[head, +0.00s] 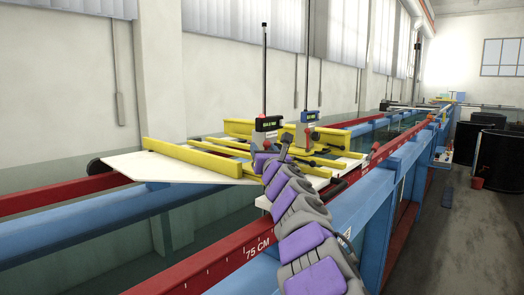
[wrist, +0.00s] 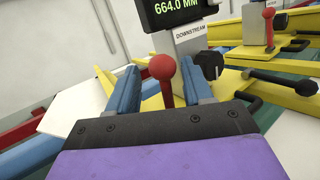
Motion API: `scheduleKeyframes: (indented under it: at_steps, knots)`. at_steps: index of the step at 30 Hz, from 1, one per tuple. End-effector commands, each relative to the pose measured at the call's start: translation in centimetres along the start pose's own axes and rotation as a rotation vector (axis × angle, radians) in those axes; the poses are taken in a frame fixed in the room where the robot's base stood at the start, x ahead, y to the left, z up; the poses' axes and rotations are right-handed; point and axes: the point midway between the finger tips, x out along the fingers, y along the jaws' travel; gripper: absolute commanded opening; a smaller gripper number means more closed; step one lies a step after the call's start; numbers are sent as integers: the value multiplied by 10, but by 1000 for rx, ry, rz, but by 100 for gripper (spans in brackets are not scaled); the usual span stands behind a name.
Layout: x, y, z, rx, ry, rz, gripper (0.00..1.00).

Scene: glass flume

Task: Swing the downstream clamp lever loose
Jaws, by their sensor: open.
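The downstream gauge post (wrist: 190,40) carries a "DOWNSTREAM" label and a black display (wrist: 178,8) reading 664.0 MM. In front of it stands the clamp lever with a red ball knob (wrist: 162,67) and a reddish stem. My gripper (wrist: 158,72) is open, its two blue fingers on either side of the lever in the picture. I see a gap on both sides, and no grip on it. The lever's base is hidden behind my gripper body. In the head view the downstream gauge (head: 268,124) stands on the carriage, with my arm reaching toward it.
A second gauge (head: 308,117) stands just beyond, with its own red-knobbed lever (wrist: 268,14). A black knob (wrist: 209,65) is right of the downstream post. Yellow bars (head: 196,157) and a white plate (head: 165,170) lie around. Red rails (head: 210,262) run along the flume.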

Motion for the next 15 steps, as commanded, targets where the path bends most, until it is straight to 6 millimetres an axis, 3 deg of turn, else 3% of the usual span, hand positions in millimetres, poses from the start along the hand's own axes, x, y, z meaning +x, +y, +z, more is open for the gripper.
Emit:
scheduleKeyframes:
  at_steps: [15]
  knots:
    - [-50,-2,-2,-2,1,-4,51]
